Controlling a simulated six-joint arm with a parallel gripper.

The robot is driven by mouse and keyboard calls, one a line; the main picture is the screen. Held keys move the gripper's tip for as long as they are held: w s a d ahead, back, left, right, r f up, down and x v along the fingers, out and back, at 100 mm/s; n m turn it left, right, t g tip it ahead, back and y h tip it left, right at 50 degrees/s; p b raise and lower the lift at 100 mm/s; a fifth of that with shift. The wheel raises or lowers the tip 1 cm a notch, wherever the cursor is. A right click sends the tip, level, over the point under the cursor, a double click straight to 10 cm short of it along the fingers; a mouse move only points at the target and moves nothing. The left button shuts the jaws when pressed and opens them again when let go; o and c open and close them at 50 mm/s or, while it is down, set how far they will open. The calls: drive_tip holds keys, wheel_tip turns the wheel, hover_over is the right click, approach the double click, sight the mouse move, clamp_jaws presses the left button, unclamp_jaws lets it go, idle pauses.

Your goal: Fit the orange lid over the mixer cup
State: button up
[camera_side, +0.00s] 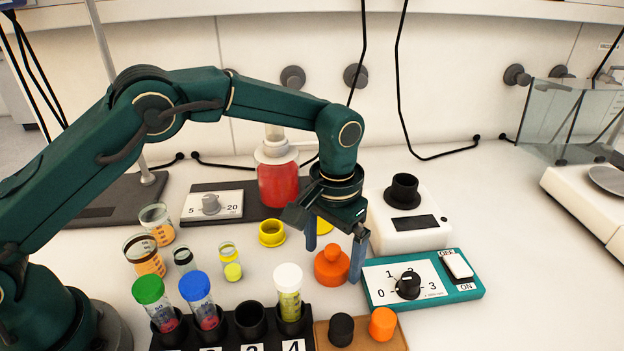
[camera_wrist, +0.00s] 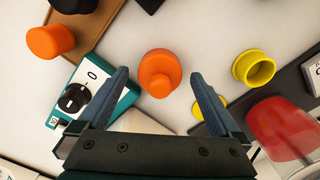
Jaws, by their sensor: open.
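The orange lid (camera_side: 331,266), wide at the base with a narrower knob on top, stands on the white table. In the wrist view the lid (camera_wrist: 158,73) lies between the fingertips, with gaps on both sides. My gripper (camera_side: 334,262) points down over it, open and empty, one finger on each side; it also shows in the wrist view (camera_wrist: 160,77). The black mixer cup (camera_side: 404,189) sits upright on the white mixer (camera_side: 405,225), behind and right of the lid, and its top looks uncovered.
A teal control box (camera_side: 425,283) with a dial stands close to the right. In front are a black tube rack (camera_side: 222,336) and a brown board (camera_side: 401,342) with black and orange caps. A yellow ring-shaped cap (camera_side: 272,233) and red vessel (camera_side: 278,183) stand behind left.

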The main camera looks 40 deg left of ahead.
sight(334, 248)
wheel_tip(334, 248, up, 11)
drive_tip(key=shift+w+f, duration=0.1)
drive_tip(key=s+a+r+t, duration=0.3)
drive_tip(key=s+a+r, duration=0.4)
drive_tip(key=a+r, duration=0.25)
drive_tip(key=s+a+f+t, duration=0.1)
drive_tip(key=s+a+f, duration=0.1)
drive_tip(key=s, duration=0.3)
drive_tip(key=s+a+f+n+t, duration=0.1)
drive_tip(key=s+a+f, duration=0.1)
drive_tip(key=s+f, duration=0.2)
drive_tip(key=s, duration=0.2)
drive_tip(key=shift+s+f+t, duration=0.3)
drive_tip(key=shift+f, duration=0.1)
drive_tip(key=shift+c, duration=0.3)
